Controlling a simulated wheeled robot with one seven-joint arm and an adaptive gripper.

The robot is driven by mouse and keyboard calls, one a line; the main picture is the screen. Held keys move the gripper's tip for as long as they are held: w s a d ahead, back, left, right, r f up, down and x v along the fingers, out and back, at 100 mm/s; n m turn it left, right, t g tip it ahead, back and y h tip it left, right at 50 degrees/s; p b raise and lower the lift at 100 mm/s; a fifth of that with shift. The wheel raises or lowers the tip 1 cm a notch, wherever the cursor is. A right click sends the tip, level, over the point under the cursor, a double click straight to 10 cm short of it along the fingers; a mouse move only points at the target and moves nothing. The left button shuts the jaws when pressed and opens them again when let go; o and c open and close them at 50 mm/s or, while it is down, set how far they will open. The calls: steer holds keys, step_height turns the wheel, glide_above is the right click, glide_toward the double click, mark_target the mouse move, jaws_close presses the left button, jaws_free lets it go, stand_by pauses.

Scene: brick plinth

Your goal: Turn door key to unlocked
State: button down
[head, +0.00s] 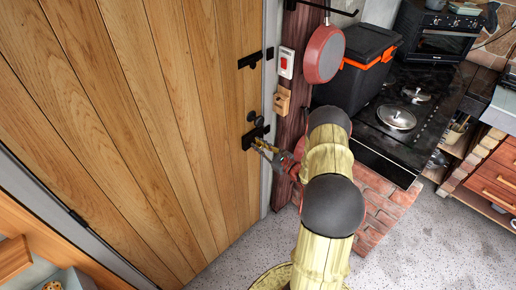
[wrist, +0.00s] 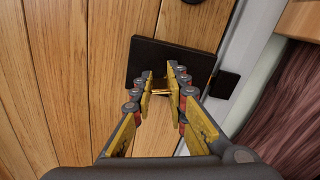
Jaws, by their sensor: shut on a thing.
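The wooden door (head: 130,120) fills the left of the head view. A black lock plate (head: 256,136) is fixed near its right edge. In the wrist view the lock plate (wrist: 165,62) lies straight ahead, and a small brass-coloured key (wrist: 160,92) shows between my fingertips. My gripper (head: 261,147) is at the plate in the head view, and in the wrist view (wrist: 160,88) its two yellow fingers are shut on the key. The fingers hide part of the key and the keyhole, so I cannot tell the key's exact angle.
A round black knob (head: 252,116) sits just above the plate, with a black bolt (head: 250,60) higher up. A red pan (head: 324,54) hangs right of the door. A brick plinth (head: 385,190) carries a stove. The speckled floor (head: 430,235) at the lower right is clear.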

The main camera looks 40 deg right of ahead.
steer(key=n+b, duration=0.1)
steer(key=n, duration=0.1)
steer(key=d+n+b, duration=0.1)
steer(key=b, duration=0.1)
steer(key=shift+w+d+r+n, duration=0.1)
steer(key=shift+d+r+n, duration=0.1)
steer(key=shift+r+n, duration=0.15)
steer(key=n+b, duration=0.3)
steer(key=shift+n, duration=0.35)
steer(key=n+b, duration=0.5)
steer(key=b, duration=0.2)
steer(key=shift+r+n, duration=0.1)
steer(key=shift+n, duration=0.3)
steer(key=shift+r+n+b, duration=0.1)
steer(key=shift+n+b, duration=0.8)
steer(key=shift+b, duration=0.05)
steer(key=shift+w+a, duration=0.1)
steer(key=c, duration=2)
jaws_free()
steer(key=shift+r, duration=0.1)
steer(key=o, duration=0.5)
steer(key=shift+a+f, duration=0.15)
steer(key=shift+f, duration=0.15)
steer(key=shift+o, duration=0.2)
steer(key=shift+s+f, duration=0.15)
steer(key=shift+s, duration=0.05)
